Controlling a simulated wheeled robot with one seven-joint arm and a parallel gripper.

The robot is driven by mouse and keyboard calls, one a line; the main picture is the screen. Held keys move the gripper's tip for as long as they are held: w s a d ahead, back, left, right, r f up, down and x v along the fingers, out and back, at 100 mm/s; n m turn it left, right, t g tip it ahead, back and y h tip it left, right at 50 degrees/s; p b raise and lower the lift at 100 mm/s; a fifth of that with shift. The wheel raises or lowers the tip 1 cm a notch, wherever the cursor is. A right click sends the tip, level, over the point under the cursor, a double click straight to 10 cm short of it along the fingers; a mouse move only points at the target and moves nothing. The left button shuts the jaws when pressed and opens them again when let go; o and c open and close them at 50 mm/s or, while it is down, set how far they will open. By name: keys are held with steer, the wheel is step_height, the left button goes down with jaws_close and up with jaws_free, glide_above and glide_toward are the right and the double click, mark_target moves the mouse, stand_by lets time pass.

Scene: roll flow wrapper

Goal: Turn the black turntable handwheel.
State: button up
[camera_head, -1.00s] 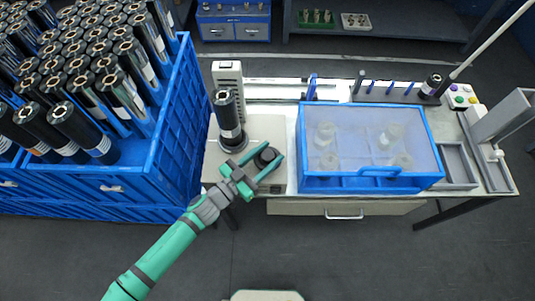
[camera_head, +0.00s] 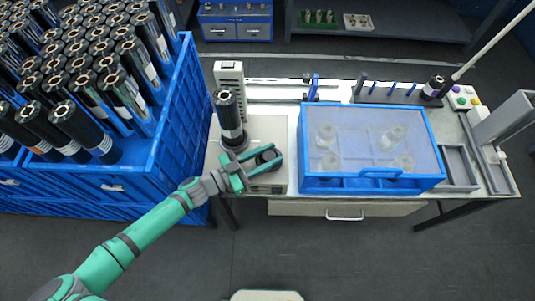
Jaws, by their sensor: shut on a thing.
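The black turntable handwheel (camera_head: 267,157) sits at the front of the light machine base on the left part of the bench. My green gripper (camera_head: 264,164) reaches it from the left, its two fingers on either side of the handwheel and shut on it. The fingers hide part of the wheel's edge. A black roll (camera_head: 229,118) with a white label stands upright on the dark turntable (camera_head: 234,140) just behind and left of the handwheel.
A blue-framed, clear-lidded box (camera_head: 372,183) stands right of the handwheel. A large blue crate (camera_head: 171,130) of black rolls lies to the left. A control box with coloured buttons (camera_head: 461,98) is at the far right.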

mark_target(269, 156)
steer(key=o, duration=1.1)
steer(key=shift+c, duration=0.2)
steer(key=shift+s+r, duration=0.1)
step_height(269, 156, up, 3)
steer(key=s+r, duration=1)
steer(key=s, duration=0.4)
